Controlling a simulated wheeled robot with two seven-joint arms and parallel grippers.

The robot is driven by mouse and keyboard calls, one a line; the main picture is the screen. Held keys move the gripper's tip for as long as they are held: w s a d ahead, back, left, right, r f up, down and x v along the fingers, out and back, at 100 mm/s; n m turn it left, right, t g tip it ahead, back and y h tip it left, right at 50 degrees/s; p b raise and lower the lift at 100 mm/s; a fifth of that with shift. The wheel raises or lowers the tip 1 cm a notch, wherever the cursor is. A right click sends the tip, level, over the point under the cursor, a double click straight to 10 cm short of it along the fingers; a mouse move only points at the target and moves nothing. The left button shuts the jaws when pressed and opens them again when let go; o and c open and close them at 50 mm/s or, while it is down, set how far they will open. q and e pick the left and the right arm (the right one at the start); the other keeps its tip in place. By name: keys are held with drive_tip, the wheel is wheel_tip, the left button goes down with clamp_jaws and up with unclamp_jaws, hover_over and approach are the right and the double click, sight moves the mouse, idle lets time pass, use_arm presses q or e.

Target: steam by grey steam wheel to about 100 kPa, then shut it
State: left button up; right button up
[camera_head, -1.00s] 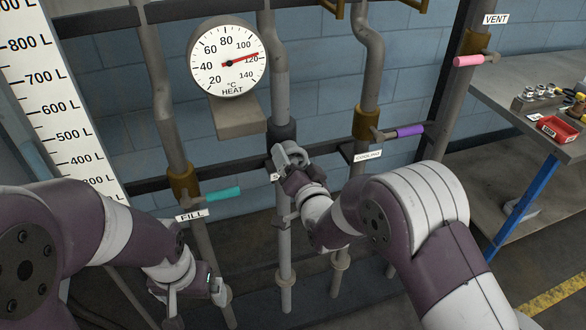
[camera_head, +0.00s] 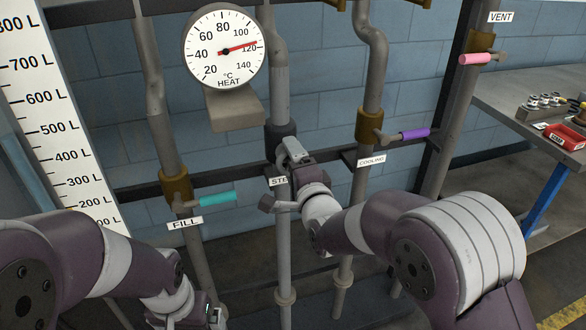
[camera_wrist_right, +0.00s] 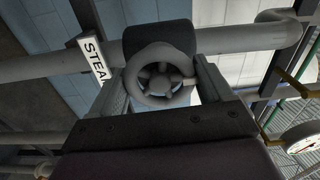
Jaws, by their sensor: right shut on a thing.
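The grey steam wheel (camera_wrist_right: 160,76) shows in the right wrist view, a spoked ring in front of its dark valve body. My right gripper (camera_wrist_right: 163,82) has one finger on each side of the wheel and is shut on it. In the head view the right gripper (camera_head: 291,152) is at the dark steam valve (camera_head: 280,134) on the middle pipe and hides most of the wheel. The STEAM label (camera_head: 278,181) is partly covered. My left gripper (camera_head: 210,316) is low at the bottom edge, away from the valves; its jaws are unclear.
The HEAT dial (camera_head: 225,47) reads about 115 °C. Another dial (camera_wrist_right: 302,137) is cut off in the wrist view, its reading illegible. A teal FILL handle (camera_head: 217,199), purple COOLING handle (camera_head: 414,134) and pink VENT handle (camera_head: 476,58) stand nearby. A workbench (camera_head: 515,88) is at right.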

drive_tip(key=shift+m, duration=0.4)
drive_tip(key=o, duration=1)
drive_tip(key=shift+c, duration=0.2)
drive_tip(key=v, duration=1.2)
drive_tip(key=shift+s+b, duration=0.3)
drive_tip(key=shift+s, duration=0.05)
drive_tip(key=shift+d, duration=0.1)
